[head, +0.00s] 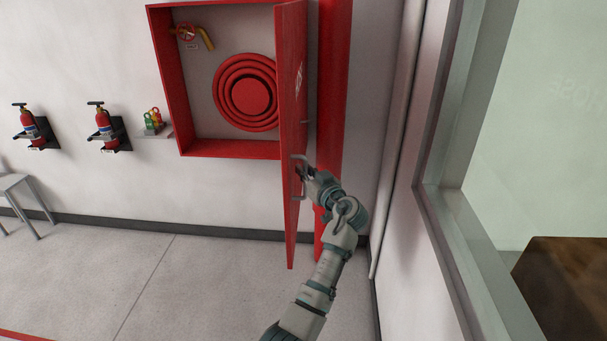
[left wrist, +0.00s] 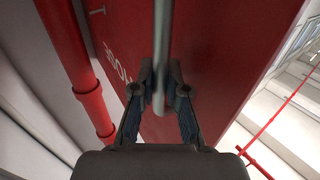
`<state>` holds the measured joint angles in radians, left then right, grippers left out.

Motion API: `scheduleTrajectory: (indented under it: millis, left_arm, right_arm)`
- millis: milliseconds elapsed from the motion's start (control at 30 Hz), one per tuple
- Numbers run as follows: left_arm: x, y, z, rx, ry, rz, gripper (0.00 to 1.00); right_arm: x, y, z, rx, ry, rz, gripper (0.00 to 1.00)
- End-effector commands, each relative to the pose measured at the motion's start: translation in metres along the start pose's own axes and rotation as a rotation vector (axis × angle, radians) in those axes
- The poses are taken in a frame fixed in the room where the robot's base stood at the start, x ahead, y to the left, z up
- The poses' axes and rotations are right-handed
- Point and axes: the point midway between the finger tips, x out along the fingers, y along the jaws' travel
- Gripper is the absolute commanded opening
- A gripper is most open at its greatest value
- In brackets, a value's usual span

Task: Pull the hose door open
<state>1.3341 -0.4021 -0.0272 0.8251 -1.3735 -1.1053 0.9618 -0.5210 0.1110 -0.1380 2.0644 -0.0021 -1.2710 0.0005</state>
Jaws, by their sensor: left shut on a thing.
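The red hose door (head: 292,110) stands wide open, swung out from the red hose cabinet (head: 228,150) on the wall. A red hose reel (head: 250,97) and a valve (head: 187,33) show inside the cabinet. My left gripper (head: 303,171) is at the metal door handle (head: 299,194) on the door's outer face. In the left wrist view the fingers of my left gripper (left wrist: 158,97) are shut on the grey handle bar (left wrist: 162,45), with the red door (left wrist: 200,50) behind it. My right gripper is not in view.
Two fire extinguishers (head: 104,125) (head: 30,125) and a small shelf (head: 160,131) are on the wall to the left. A red pipe (head: 333,90) runs beside the door, and a window frame (head: 440,150) is at the right. The floor (head: 190,280) in front is clear.

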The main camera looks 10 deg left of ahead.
Motion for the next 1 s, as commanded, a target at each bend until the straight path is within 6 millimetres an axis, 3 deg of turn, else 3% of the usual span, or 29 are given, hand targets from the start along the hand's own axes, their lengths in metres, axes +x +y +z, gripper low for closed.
scheduleTrajectory:
  millis: [267,300,400,767,867,1000]
  left_arm:
    - [0.003,-0.005,-0.003,-0.004,0.004,-0.001,0.0]
    - [0.003,-0.005,-0.003,-0.004,0.004,-0.001,0.15]
    - [0.002,-0.004,-0.003,-0.003,0.004,-0.001,0.39]
    - [-0.004,0.0,-0.001,0.001,0.004,0.0,0.39]
    - [-0.015,-0.001,0.0,0.001,0.004,-0.002,0.39]
    - [-0.043,-0.002,0.001,-0.001,0.003,0.001,0.39]
  right_arm:
    - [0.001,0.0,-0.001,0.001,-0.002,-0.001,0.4]
    - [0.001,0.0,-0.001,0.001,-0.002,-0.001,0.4]
    - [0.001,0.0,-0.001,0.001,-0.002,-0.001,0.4]
    - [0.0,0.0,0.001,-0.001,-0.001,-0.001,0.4]
    - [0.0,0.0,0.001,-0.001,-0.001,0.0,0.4]
    - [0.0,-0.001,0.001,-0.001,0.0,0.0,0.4]
